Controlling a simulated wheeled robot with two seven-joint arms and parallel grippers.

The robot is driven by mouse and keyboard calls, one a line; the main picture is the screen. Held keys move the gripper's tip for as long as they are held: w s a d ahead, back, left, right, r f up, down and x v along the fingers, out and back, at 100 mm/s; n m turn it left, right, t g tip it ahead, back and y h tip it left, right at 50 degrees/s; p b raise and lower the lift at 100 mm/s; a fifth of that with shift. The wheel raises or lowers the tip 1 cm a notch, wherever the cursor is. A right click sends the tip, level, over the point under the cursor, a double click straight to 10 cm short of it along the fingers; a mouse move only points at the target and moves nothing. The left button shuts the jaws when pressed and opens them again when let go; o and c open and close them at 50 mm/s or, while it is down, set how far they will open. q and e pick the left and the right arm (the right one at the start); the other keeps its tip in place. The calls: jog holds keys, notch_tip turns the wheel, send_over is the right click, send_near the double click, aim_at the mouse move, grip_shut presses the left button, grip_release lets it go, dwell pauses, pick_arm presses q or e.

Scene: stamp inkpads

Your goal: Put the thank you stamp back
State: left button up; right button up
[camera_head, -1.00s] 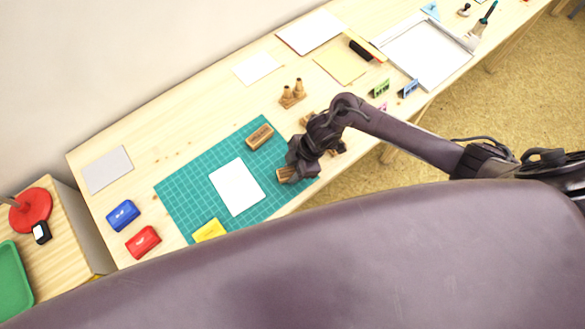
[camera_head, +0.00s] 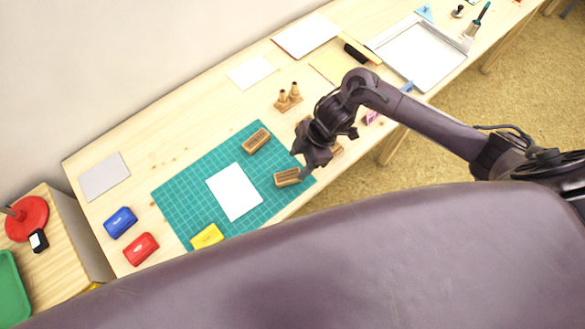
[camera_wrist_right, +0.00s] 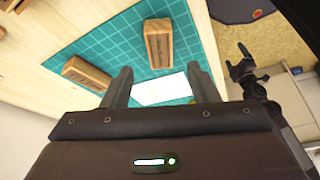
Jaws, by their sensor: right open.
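Two wooden block stamps lie on the green cutting mat (camera_head: 180,195). The near one (camera_head: 288,177) is at the mat's right end, beside my right gripper; the far one (camera_head: 256,140) is near the mat's back edge. Both show in the right wrist view, the near one (camera_wrist_right: 158,43) beyond my fingers and the far one (camera_wrist_right: 87,73) to the left. Their lettering is too small to read. My right gripper (camera_head: 304,164) is open and empty, apart from the near block; its fingers (camera_wrist_right: 163,88) show spread.
A white card (camera_head: 234,192) lies on the mat. Blue (camera_head: 121,222), red (camera_head: 141,249) and yellow (camera_head: 207,236) inkpads stand around its left and front. A wooden piece with two upright handles (camera_head: 288,97) stands behind my right gripper. More wooden pieces are partly hidden by my arm.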

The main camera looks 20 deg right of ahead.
jog(key=shift+v, duration=2.35)
